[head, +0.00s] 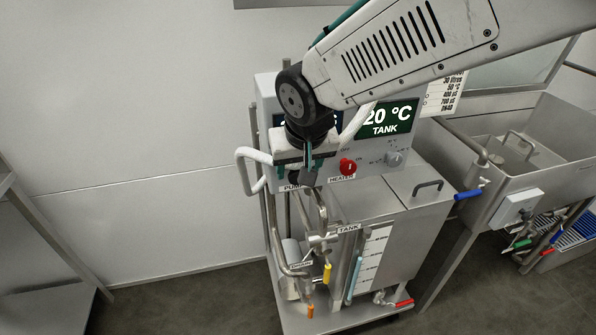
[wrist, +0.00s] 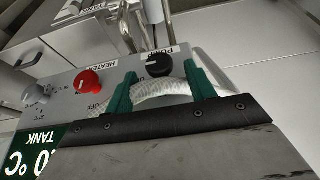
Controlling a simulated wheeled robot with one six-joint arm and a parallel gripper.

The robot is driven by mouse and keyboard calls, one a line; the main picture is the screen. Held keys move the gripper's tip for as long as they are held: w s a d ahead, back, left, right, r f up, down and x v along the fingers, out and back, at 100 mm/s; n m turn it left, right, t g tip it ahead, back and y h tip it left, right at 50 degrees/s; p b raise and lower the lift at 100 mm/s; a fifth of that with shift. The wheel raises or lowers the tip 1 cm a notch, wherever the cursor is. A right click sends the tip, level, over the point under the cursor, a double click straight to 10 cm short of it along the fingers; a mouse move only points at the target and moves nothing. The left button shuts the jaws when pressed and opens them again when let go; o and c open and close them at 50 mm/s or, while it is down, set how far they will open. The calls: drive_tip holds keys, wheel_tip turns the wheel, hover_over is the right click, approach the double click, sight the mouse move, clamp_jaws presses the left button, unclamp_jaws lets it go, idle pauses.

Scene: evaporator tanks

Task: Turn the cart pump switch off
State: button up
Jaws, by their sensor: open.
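In the head view my gripper (head: 308,158) is at the panel's left part and mostly hides the knob.
A red heater knob (wrist: 87,80) sits beside the pump knob. The tank display (head: 388,118) is at the panel's right.

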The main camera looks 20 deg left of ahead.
sight(296, 174)
drive_tip(key=shift+x, duration=1.2)
drive_tip(key=c, duration=1)
drive_tip(key=shift+o, duration=0.3)
